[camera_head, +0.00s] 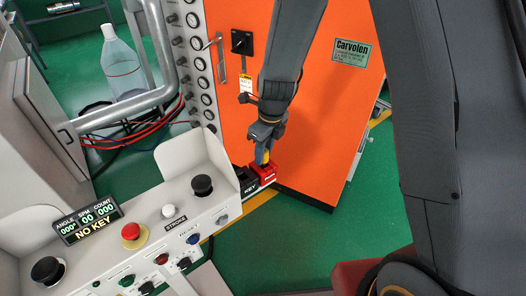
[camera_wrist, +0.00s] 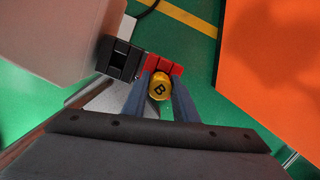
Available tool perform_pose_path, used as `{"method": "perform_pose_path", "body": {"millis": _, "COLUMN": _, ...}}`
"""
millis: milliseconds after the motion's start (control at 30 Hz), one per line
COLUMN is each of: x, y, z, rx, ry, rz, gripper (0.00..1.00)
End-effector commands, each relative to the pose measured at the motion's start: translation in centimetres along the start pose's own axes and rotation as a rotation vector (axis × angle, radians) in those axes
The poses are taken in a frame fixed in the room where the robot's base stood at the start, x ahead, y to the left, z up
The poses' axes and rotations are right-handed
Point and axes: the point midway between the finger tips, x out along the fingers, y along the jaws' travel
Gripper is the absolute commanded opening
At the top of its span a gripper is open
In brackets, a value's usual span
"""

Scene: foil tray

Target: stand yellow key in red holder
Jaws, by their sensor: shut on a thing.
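The yellow key (camera_wrist: 159,87) shows its round end, marked with a "B", between my fingers in the wrist view. My gripper (camera_wrist: 160,92) is shut on it. The red holder (camera_wrist: 163,66) is right at the key in the wrist view, beside a black block. In the head view my gripper (camera_head: 263,160) points down over the red holder (camera_head: 264,174), and a little yellow of the key (camera_head: 265,158) shows between the fingers. The key's lower part is hidden, so I cannot tell how far it sits in the holder.
The grey control panel (camera_head: 150,240) with knobs and a "NO KEY" display (camera_head: 93,229) stands at left. A black block (camera_wrist: 119,60) adjoins the holder. An orange cabinet (camera_head: 325,110) stands close behind my gripper. Green floor (camera_head: 290,250) is open at the lower right.

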Motion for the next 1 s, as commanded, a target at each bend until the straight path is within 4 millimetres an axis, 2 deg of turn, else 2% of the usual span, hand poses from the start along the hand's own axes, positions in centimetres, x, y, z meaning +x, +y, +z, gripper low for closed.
{"method": "perform_pose_path", "body": {"millis": 200, "x": 0.0, "y": 0.0, "z": 0.0, "rx": 0.0, "ry": 0.0, "rz": 0.0, "gripper": 0.02}}
{"method": "perform_pose_path", "body": {"millis": 233, "x": 0.0, "y": 0.0, "z": 0.0, "rx": 0.0, "ry": 0.0, "rz": 0.0, "gripper": 0.29}}
{"method": "perform_pose_path", "body": {"millis": 333, "x": 0.0, "y": 0.0, "z": 0.0, "rx": 0.0, "ry": 0.0, "rz": 0.0, "gripper": 0.46}}
{"method": "perform_pose_path", "body": {"millis": 367, "x": 0.0, "y": 0.0, "z": 0.0, "rx": 0.0, "ry": 0.0, "rz": 0.0, "gripper": 0.48}}
{"method": "perform_pose_path", "body": {"millis": 733, "x": -0.5, "y": 0.0, "z": 0.0, "rx": 0.0, "ry": -0.001, "rz": 0.0, "gripper": 0.48}}
{"method": "perform_pose_path", "body": {"millis": 1000, "x": -4.2, "y": -0.1, "z": 0.1, "rx": 0.0, "ry": -0.003, "rz": -0.001, "gripper": 0.48}}
